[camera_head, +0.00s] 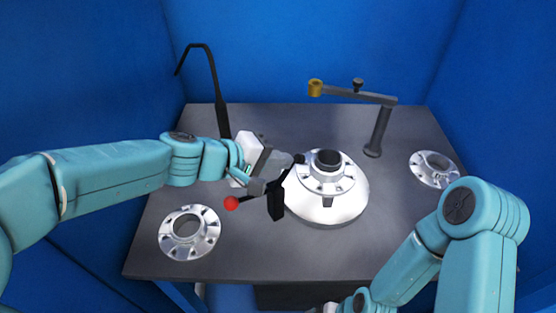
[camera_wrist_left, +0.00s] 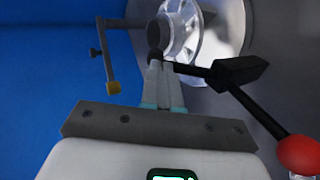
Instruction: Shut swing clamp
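The swing clamp is black, with a post (camera_head: 277,203) just left of the white flanged shell (camera_head: 330,212). Its red knob (camera_head: 231,203) sticks out to the left, and the knob also shows at lower right in the left wrist view (camera_wrist_left: 298,154). The clamp's dark arm tip (camera_head: 299,158) lies at the left edge of the shell's top flange; whether it touches is unclear. My left gripper (camera_wrist_left: 160,72) has its pale fingers together, right beside the clamp arm's tip. In the head view it partly hides the clamp. My right gripper's fingers are out of view.
A loose metal flange (camera_head: 189,232) lies at the table's front left, another (camera_head: 434,169) at the right. A grey post with a swing arm (camera_head: 378,130) and gold end stands behind the shell. A black hooked stand (camera_head: 221,115) rises at back left. Blue walls surround the table.

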